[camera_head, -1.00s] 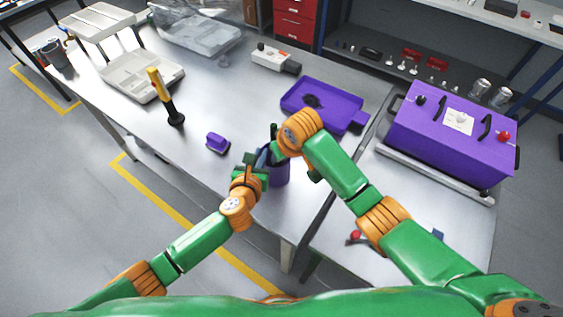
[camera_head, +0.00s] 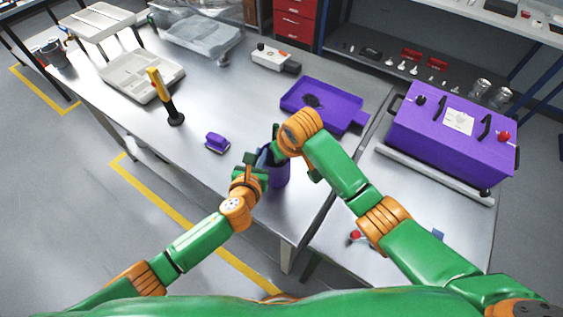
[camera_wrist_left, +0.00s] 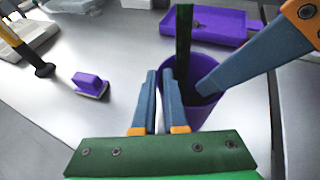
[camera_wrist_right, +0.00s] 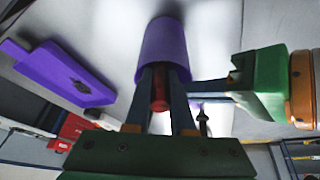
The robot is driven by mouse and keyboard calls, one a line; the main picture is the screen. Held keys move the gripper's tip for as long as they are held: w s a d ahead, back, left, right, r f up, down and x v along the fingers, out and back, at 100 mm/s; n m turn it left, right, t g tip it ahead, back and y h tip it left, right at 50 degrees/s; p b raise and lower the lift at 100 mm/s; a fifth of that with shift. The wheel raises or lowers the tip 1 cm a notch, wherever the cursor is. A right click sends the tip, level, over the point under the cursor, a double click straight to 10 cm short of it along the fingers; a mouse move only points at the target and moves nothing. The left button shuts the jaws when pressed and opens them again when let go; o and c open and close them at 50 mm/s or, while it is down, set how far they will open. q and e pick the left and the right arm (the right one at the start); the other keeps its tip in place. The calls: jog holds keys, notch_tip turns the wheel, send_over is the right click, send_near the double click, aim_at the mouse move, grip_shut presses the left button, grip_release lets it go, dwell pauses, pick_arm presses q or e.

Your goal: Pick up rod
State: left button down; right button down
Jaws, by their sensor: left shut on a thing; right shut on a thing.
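A purple cup (camera_head: 277,176) stands near the table's front edge, partly hidden by my grippers in the head view. My left gripper (camera_wrist_left: 160,72) is shut at the rim of the cup (camera_wrist_left: 205,65), its blue fingers close together. My right gripper (camera_wrist_right: 163,72) reaches in from the other side with its fingertips at the cup's mouth. Between its fingers is a red cylindrical piece, apparently the rod (camera_wrist_right: 160,90), seen nearly end-on. The rod's far end is hidden at the cup (camera_wrist_right: 165,45).
A purple brush-like block (camera_head: 217,142) and a yellow-handled tool (camera_head: 158,92) stand left of the cup. A purple tray (camera_head: 325,105) lies behind it. A large purple box (camera_head: 452,140) is at right. Pale trays (camera_head: 143,77) are at the far left. Bare table lies between them.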

pick_arm(q)
jog(key=shift+s+f, duration=0.1)
jog(key=shift+f, duration=0.15)
dwell(0.4)
pick_arm(e)
notch_tip(320, 180, up, 10)
pick_arm(q)
jog(key=c, duration=0.9)
grip_release()
pick_arm(e)
jog(key=shift+f, duration=0.1)
pick_arm(q)
jog(key=shift+w, duration=0.3)
pick_arm(e)
jog(key=shift+w+d, duration=0.1)
jog(key=shift+w, duration=0.15)
